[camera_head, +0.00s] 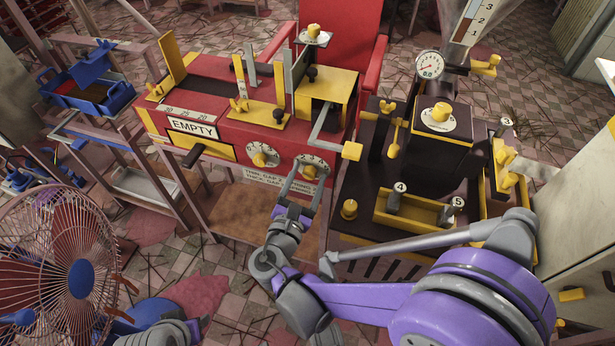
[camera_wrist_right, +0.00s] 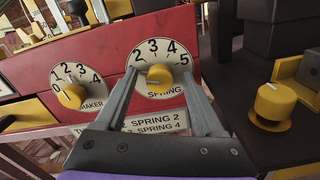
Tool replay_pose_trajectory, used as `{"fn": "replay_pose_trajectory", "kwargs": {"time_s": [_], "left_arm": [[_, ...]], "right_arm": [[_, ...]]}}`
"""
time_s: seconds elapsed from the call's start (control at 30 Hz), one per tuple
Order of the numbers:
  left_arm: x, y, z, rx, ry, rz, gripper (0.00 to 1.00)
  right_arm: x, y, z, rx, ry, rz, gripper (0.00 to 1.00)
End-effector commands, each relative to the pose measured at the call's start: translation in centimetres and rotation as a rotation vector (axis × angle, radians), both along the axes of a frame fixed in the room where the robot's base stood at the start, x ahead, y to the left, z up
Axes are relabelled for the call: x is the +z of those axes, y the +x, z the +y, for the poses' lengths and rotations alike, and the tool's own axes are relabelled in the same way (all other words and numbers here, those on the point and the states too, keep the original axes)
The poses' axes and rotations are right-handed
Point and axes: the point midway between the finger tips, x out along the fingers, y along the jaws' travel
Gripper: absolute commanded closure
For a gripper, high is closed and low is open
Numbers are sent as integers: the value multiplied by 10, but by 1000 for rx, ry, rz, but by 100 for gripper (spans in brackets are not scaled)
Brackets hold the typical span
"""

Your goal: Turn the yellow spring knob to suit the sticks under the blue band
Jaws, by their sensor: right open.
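The yellow spring knob (camera_wrist_right: 159,75) sits on a white dial marked SPRING, on the front of the red machine (camera_head: 222,148). Its white mark leans up and left, seemingly toward 2 or 3; I cannot tell exactly. My right gripper (camera_head: 306,176) is open, with its two grey fingers on either side of this knob in the right wrist view (camera_wrist_right: 160,84). Contact with the knob is not clear. A label (camera_wrist_right: 150,122) below the dial reads in part "SPRING 2" and "SPRING 4"; its left part is hidden by a finger. I cannot make out banded sticks. My left gripper is not in view.
A yellow shaker knob (camera_wrist_right: 72,95) sits just left. A dark bench (camera_head: 375,205) with a yellow knob (camera_wrist_right: 275,101) stands close on the right. A fan (camera_head: 80,270) stands at lower left, a blue tray (camera_head: 92,95) at upper left. An EMPTY sign (camera_head: 193,128) marks the machine.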

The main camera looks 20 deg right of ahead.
Motion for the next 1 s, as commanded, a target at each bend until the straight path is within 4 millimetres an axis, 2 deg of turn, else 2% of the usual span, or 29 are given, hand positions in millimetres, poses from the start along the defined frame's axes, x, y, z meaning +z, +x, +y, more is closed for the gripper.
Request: {"fn": "replay_pose_trajectory", "kwargs": {"time_s": [0.27,0.6,0.67,1.0], "left_arm": [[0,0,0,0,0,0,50],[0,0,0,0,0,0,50],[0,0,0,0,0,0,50],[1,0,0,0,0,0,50]], "right_arm": [[0,1,-1,1,1,0,30],[0,1,-1,0,1,0,91],[0,1,-1,0,1,0,100],[0,1,-1,0,24,-15,100]]}}
